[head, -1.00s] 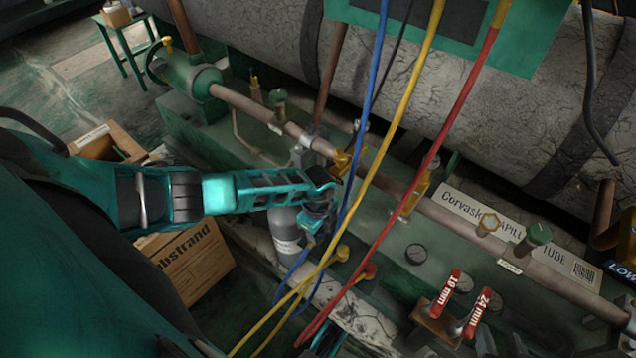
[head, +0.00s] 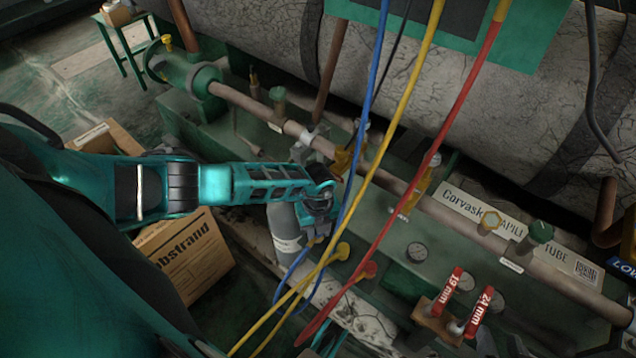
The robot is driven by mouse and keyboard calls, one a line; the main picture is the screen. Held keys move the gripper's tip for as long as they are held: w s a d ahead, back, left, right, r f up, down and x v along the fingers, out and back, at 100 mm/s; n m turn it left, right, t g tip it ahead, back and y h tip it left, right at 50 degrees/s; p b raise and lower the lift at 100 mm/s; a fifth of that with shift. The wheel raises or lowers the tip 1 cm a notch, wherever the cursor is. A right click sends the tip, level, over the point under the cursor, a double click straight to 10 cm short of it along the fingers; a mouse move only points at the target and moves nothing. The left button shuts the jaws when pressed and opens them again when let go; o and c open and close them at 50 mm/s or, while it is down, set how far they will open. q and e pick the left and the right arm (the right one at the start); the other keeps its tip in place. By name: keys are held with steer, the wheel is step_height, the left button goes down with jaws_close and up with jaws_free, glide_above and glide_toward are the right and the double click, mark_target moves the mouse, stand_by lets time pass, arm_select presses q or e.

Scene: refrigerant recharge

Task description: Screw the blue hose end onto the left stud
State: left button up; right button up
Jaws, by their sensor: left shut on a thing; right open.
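My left gripper (head: 319,207) points downward near the middle of the head view, in front of the green machine base. It is shut on the blue hose end, which the fingers mostly hide. The blue hose (head: 371,100) hangs from the top panel, passes beside the gripper and loops below it. A brass valve fitting (head: 343,160) on the pipe stands just behind and above the gripper, at the left. A second brass fitting (head: 405,207) stands further right. I cannot make out the left stud's thread. Teal parts at the bottom edge look like my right gripper (head: 331,342), mostly cut off.
The yellow hose (head: 405,105) and red hose (head: 455,115) cross in front of the pipe, with a yellow end (head: 342,251) and a red end (head: 368,271) below. A grey cylinder (head: 284,232) stands behind my gripper. Red-handled wrenches (head: 478,313) sit at lower right.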

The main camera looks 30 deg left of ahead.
arm_select(q)
steer(key=m, duration=0.3)
steer(key=shift+f+b, duration=0.1)
steer(key=shift+b, duration=0.2)
steer(key=o, duration=1.1)
arm_select(e)
steer(key=shift+a+f, duration=0.1)
steer(key=shift+f, duration=0.15)
arm_select(q)
steer(key=shift+r+p, duration=0.4)
steer(key=shift+r, duration=0.1)
step_height(320, 180, up, 12)
steer(key=p, duration=0.5)
arm_select(e)
step_height(320, 180, up, 5)
steer(key=shift+r, duration=0.2)
